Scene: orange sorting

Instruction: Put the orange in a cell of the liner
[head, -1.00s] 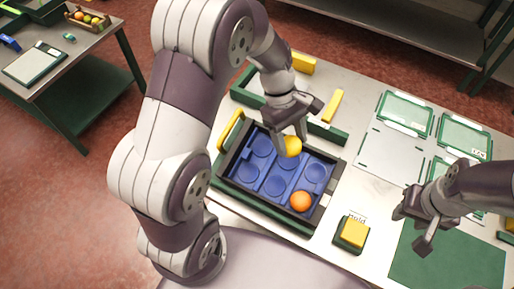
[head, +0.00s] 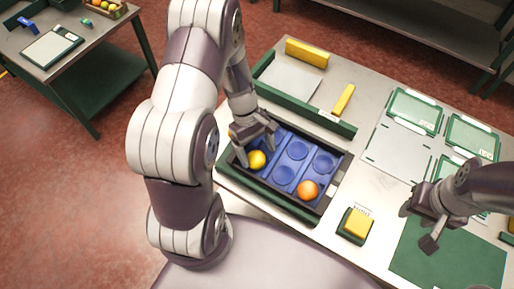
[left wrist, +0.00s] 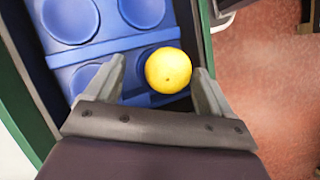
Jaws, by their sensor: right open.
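A yellow-orange fruit (head: 257,160) is at the near-left cell of the blue liner (head: 286,160), in a dark tray; it also shows in the left wrist view (left wrist: 168,70). I cannot tell whether it rests fully in the cell. My left gripper (head: 255,148) is around this fruit, fingers apart, with a visible gap on the left finger's side in the left wrist view. A deeper orange fruit (head: 307,190) sits in the near-right cell. Other visible cells are empty. My right gripper (head: 417,226) is open and empty, over the right of the table.
A yellow button on a green base (head: 356,225) stands right of the tray. A green-edged tray (head: 290,80) with yellow blocks lies behind. Green-framed panels (head: 415,112) and a green mat (head: 450,255) are on the right. A side table (head: 70,60) stands far left.

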